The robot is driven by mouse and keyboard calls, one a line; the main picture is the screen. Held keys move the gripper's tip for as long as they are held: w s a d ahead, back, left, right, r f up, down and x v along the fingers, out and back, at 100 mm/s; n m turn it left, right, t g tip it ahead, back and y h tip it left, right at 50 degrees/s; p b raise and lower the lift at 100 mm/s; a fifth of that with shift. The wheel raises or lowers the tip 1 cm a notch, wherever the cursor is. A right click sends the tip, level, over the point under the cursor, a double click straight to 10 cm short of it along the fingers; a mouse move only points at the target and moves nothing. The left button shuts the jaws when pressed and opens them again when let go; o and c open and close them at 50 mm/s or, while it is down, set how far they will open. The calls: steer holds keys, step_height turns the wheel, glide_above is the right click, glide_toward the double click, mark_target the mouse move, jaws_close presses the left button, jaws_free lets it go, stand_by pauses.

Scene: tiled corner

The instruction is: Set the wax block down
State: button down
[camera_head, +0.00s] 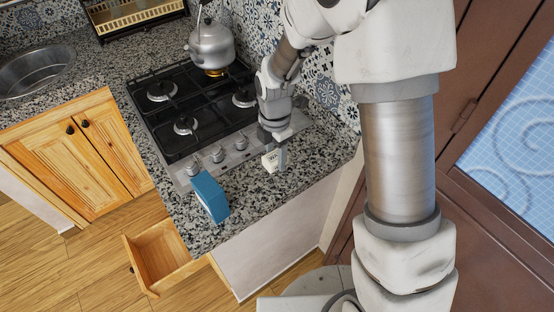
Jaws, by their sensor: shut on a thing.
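The wax block (269,162) is small and cream-white with dark markings on one face. It is between the fingers of my gripper (276,156), which is shut on it. My gripper points down over the speckled granite counter (290,197), to the right of the stove knobs. The block is at or just above the counter surface; I cannot tell whether it touches. Part of the block is hidden by the finger on the right.
A blue box (210,196) stands near the counter's front edge, left of my gripper. The gas stove (190,113) carries a metal kettle (211,46) at the back. An open, empty-looking wooden drawer (162,256) sticks out below. Bare counter lies around the block.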

mark_target(277, 172)
steer(key=shift+w+d+f, duration=0.25)
steer(key=shift+w+f, duration=0.15)
steer(key=shift+w, duration=0.05)
steer(key=shift+f, duration=1.9)
steer(key=shift+f, duration=0.15)
steer(key=shift+c, duration=1.5)
jaws_free()
